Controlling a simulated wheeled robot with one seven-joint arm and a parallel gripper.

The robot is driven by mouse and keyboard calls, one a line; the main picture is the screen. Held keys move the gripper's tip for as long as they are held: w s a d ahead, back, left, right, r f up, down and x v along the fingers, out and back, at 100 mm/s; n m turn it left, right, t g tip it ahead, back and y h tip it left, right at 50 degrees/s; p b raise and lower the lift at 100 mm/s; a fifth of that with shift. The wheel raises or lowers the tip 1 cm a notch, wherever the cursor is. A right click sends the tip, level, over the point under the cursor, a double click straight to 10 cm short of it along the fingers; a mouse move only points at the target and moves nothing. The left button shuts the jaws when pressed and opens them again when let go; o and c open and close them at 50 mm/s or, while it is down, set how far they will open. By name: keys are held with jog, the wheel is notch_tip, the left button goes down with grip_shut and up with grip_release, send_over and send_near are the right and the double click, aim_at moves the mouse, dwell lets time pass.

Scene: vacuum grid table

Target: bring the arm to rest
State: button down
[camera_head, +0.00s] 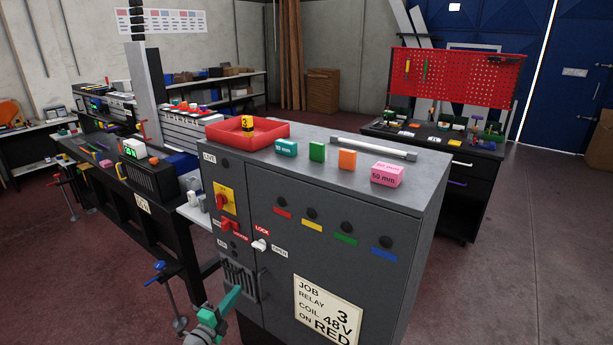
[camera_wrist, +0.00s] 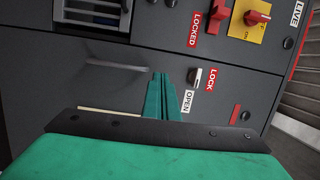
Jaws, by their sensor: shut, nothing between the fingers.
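My gripper (camera_head: 236,291) is low at the front of the grey cabinet (camera_head: 335,245), left of the job card, close to the cabinet's vent and door handle. Its green fingers (camera_wrist: 162,84) are shut together with nothing between them. In the wrist view they point at the cabinet front, beside the white lock knob (camera_wrist: 197,77) and the OPEN label. I cannot tell whether the fingertips touch the cabinet. Most of my arm is outside the head view.
On the cabinet top are a red tray (camera_head: 214,132), several coloured blocks and a light bar (camera_head: 373,148). A red rotary switch (camera_head: 222,200) and the lock knob (camera_head: 259,245) stick out from its front. A workbench (camera_head: 130,208) stands at left; open floor (camera_head: 500,290) lies at right.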

jog(key=s+d+f+n+t+y, duration=0.15)
jog(key=s+d+n, duration=0.35)
jog(key=d, duration=0.8)
jog(key=s+d+f+n+t, duration=0.2)
jog(key=s+d+f+n, duration=0.15)
jog(key=s+d, duration=0.6)
jog(key=s+d+n+y, duration=0.4)
jog(key=s+d+n, duration=0.3)
jog(key=s+d, duration=0.55)
jog(key=s+a+r+n+g, duration=0.1)
jog(key=s+r+g, duration=0.1)
jog(key=s, duration=0.8)
jog(key=s+a+r+n+g, duration=0.1)
jog(key=s+r, duration=0.3)
jog(key=s, duration=0.6)
jog(key=s+a+r+n+g, duration=0.2)
jog(key=s+r+n, duration=0.1)
jog(key=s, duration=0.8)
jog(key=shift+a+r+g, duration=0.2)
jog(key=shift+g, duration=0.15)
jog(key=shift+w+h, duration=0.1)
jog(key=shift+h, duration=0.15)
